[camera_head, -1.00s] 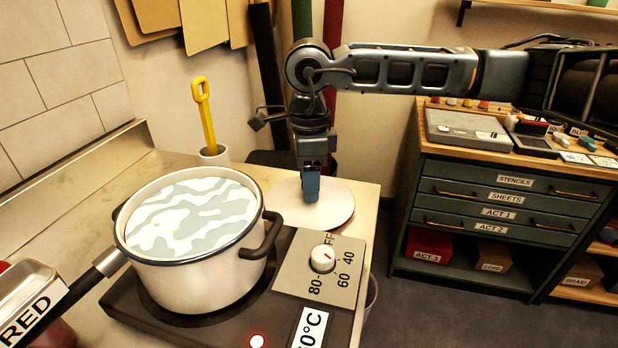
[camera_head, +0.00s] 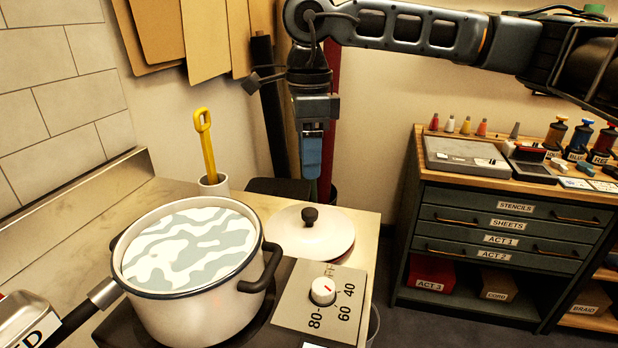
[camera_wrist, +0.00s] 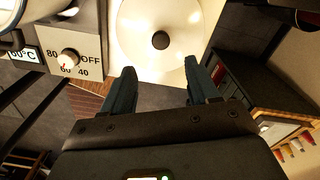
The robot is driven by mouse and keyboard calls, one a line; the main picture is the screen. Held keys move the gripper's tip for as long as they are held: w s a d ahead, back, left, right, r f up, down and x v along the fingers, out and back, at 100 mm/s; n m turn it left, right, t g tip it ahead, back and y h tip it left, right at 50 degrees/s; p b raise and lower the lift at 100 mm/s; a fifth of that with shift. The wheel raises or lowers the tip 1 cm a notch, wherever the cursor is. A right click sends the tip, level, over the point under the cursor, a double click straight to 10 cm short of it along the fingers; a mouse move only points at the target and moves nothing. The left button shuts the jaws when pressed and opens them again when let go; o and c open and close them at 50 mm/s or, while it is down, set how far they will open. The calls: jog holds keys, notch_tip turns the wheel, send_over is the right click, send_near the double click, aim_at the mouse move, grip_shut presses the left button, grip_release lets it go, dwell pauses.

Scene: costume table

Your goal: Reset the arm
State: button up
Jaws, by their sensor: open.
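My gripper (camera_head: 312,178) hangs pointing down above the back of the counter, over the white pot lid (camera_head: 290,236). It is open and empty; in the wrist view both blue fingers (camera_wrist: 160,88) stand apart with nothing between them. The lid lies flat on the counter with its dark knob (camera_head: 310,214) up, and it also shows ahead of the fingers in the wrist view (camera_wrist: 135,50). There is a clear gap between the fingertips and the lid in the wrist view.
A white pot (camera_head: 190,315) of patterned liquid stands on the hot plate, its dial (camera_head: 323,291) at front right. A yellow-handled tool (camera_head: 206,145) stands in a white cup (camera_head: 213,186). A dark drawer cabinet (camera_head: 500,225) stands at right, with open floor between.

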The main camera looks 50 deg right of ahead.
jog(key=shift+r, duration=0.6)
dwell(0.3)
